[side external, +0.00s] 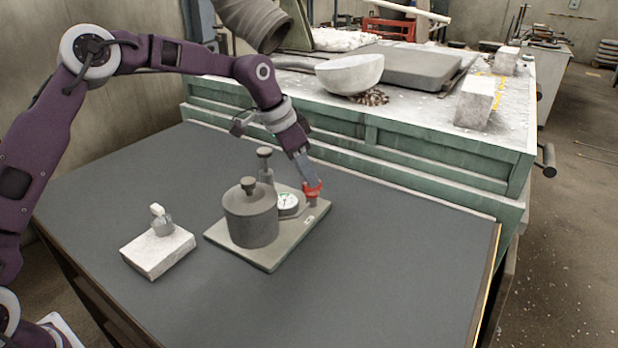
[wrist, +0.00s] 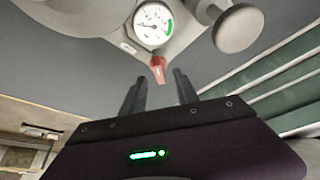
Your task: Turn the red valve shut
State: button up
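The red valve (side external: 313,190) stands on a short post near the right corner of a grey-green base plate (side external: 272,258). In the wrist view the red valve (wrist: 158,69) shows as a handle pointing toward my gripper. My gripper (side external: 306,176) reaches down to the valve from above and behind. In the wrist view my gripper (wrist: 159,84) has its two dark fingers spread apart, with the end of the handle in line with the gap near the fingertips. I cannot tell whether a finger touches it. A round white gauge (side external: 288,201) sits beside the valve; its face (wrist: 152,24) has a green band.
A grey lidded pot (side external: 250,218) and a knobbed post (side external: 265,158) stand on the plate. A white block (side external: 158,252) with a small fitting lies to the left. A green bench (side external: 450,165) borders the back. The dark table (side external: 390,275) is clear at front right.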

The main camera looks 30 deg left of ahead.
jog(key=shift+x, duration=1.2)
grip_shut()
jog(key=shift+m, duration=0.3)
jog(key=m, duration=0.2)
jog(key=m+g+h, duration=0.1)
jog(key=m, duration=0.1)
jog(key=shift+w+a+m+g, duration=0.1)
jog(key=shift+m+g, duration=0.2)
jog(key=shift+m, duration=0.1)
jog(key=m+g, duration=0.1)
jog(key=m, duration=0.1)
jog(key=m+h, duration=0.1)
jog(key=m, duration=0.2)
jog(key=shift+w+g, duration=0.1)
jog(key=shift+g, duration=0.3)
jog(key=shift+m, duration=0.3)
